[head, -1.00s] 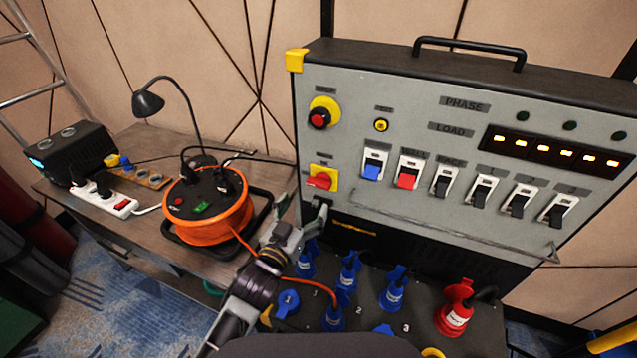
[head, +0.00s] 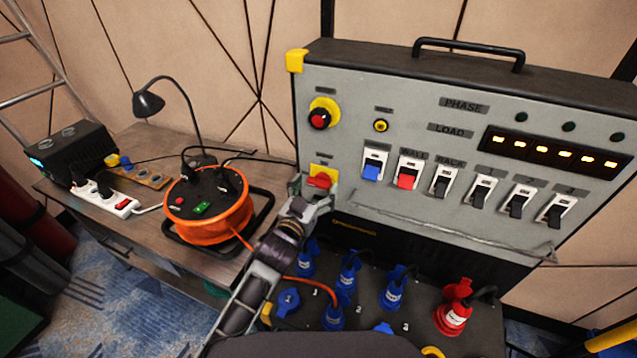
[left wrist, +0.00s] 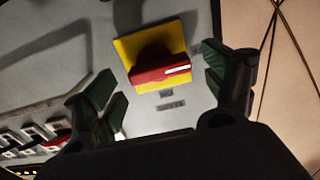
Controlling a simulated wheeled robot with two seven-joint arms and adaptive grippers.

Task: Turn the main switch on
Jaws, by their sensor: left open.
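The main switch is a red rotary knob (head: 320,180) on a yellow square plate, low on the left side of the grey panel (head: 390,215). In the left wrist view the red knob (left wrist: 160,66) shows large, with a white mark toward one end of its handle. My left gripper (head: 317,187) is at the knob in the head view. In the left wrist view my left gripper (left wrist: 165,90) is open, its two dark fingers spread on either side of the knob. I cannot tell whether a finger touches it. My right gripper is not in view.
A red emergency button (head: 319,117) sits above the switch. A row of rocker switches (head: 440,180) and a lit display (head: 553,150) are to the right. Blue plugs (head: 347,275) stand below. An orange cable reel (head: 208,212) is on the wooden table at left.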

